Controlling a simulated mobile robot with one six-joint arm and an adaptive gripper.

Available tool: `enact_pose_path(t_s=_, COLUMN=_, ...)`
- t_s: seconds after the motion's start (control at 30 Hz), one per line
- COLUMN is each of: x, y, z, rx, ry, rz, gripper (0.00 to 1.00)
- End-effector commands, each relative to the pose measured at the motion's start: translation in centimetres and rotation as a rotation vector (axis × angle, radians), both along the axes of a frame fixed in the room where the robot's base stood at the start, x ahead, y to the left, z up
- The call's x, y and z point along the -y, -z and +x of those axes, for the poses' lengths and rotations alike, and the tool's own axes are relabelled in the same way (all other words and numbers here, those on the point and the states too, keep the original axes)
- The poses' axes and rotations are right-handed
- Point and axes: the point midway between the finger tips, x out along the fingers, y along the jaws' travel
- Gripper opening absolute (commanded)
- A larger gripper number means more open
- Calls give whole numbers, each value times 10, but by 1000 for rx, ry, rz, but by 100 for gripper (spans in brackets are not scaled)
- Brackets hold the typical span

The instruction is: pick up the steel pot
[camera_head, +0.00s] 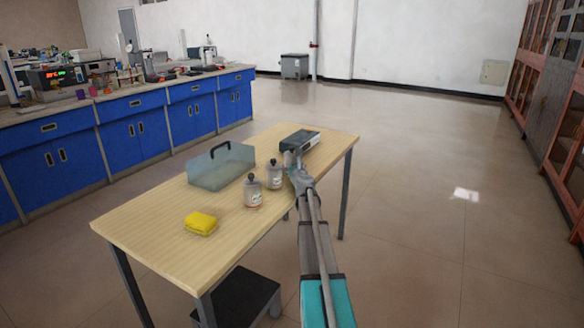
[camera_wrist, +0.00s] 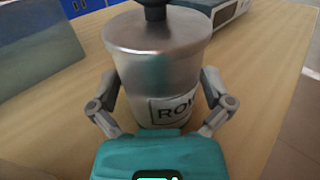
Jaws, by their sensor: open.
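A steel pot (camera_wrist: 158,60) with a dark-knobbed lid and a white label stands upright in the wrist view. Its label begins "RO"; the rest is cut off by the curve. My gripper (camera_wrist: 160,88) is open, with one finger on each side of this pot; whether the fingers touch it I cannot tell. In the head view my gripper (camera_head: 291,164) is at the table's right edge, beside the right-hand pot (camera_head: 275,176). A second, similar pot (camera_head: 252,193) stands just left of it and nearer. The teal wrist housing hides the pot's foot in the wrist view.
The wooden table (camera_head: 150,228) also bears a yellow block (camera_head: 201,223), a grey-blue open carrier with a black handle (camera_head: 222,168), and a dark boxy device (camera_head: 300,140) behind the pots. A dark stool (camera_head: 240,297) stands below. The table's left front is clear.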

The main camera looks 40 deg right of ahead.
Motion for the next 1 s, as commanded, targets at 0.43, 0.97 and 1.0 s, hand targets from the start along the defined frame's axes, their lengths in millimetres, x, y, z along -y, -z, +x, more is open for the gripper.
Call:
enact_pose_path(t_s=0.43, x=2, y=0, z=-1, rx=0, ry=2, rz=0, gripper=74)
enact_pose_path(t_s=0.97, x=2, y=0, z=-1, rx=0, ry=1, rz=0, gripper=18)
enact_pose_path(t_s=1.0, x=2, y=0, z=-1, rx=0, ry=1, rz=0, gripper=18)
